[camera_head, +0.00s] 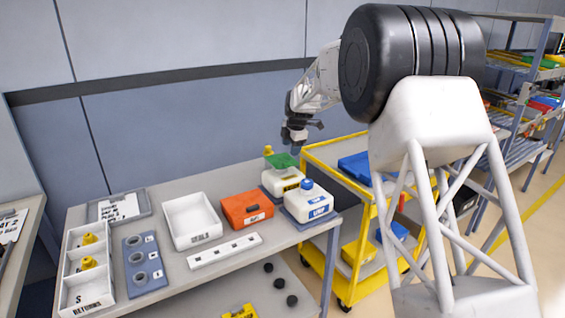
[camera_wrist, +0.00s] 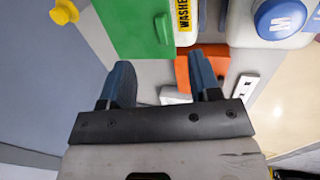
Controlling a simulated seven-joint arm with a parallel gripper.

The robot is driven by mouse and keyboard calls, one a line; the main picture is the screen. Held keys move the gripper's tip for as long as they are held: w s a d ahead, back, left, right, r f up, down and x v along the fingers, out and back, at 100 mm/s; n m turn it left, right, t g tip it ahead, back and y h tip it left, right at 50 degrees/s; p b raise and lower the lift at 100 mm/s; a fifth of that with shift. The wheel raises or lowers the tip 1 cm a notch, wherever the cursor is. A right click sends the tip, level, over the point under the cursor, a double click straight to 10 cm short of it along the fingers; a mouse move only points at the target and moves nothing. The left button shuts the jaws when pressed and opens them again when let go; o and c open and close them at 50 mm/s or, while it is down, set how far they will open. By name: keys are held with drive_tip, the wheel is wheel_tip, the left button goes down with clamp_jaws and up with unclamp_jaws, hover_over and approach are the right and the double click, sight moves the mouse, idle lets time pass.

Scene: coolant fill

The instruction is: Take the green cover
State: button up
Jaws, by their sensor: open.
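The green cover (camera_head: 281,161) is a flat plate lying over the white washer jug (camera_head: 284,183) at the right end of the bench. In the wrist view the green cover (camera_wrist: 125,28) shows at the top, with a raised green handle on it, beside the yellow washer label (camera_wrist: 184,14). My gripper (camera_head: 297,134) is above and just behind the cover in the head view. In the wrist view my gripper (camera_wrist: 160,72) is open and empty, its fingers apart and short of the handle in the picture.
A white jug with a blue cap (camera_head: 310,200) stands close beside the washer jug. A yellow knob (camera_head: 268,150) is behind the cover. An orange box (camera_head: 246,209), a white tray (camera_head: 192,221) and a white strip (camera_head: 225,250) lie left. A yellow cart (camera_head: 318,256) stands right.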

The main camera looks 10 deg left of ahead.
sight(288, 162)
drive_tip(key=shift+x, duration=1.25)
drive_tip(key=shift+f, duration=0.1)
drive_tip(key=shift+s+x, duration=0.15)
drive_tip(key=shift+x, duration=1.1)
drive_tip(key=shift+s+x, duration=0.1)
drive_tip(key=shift+x, duration=1.15)
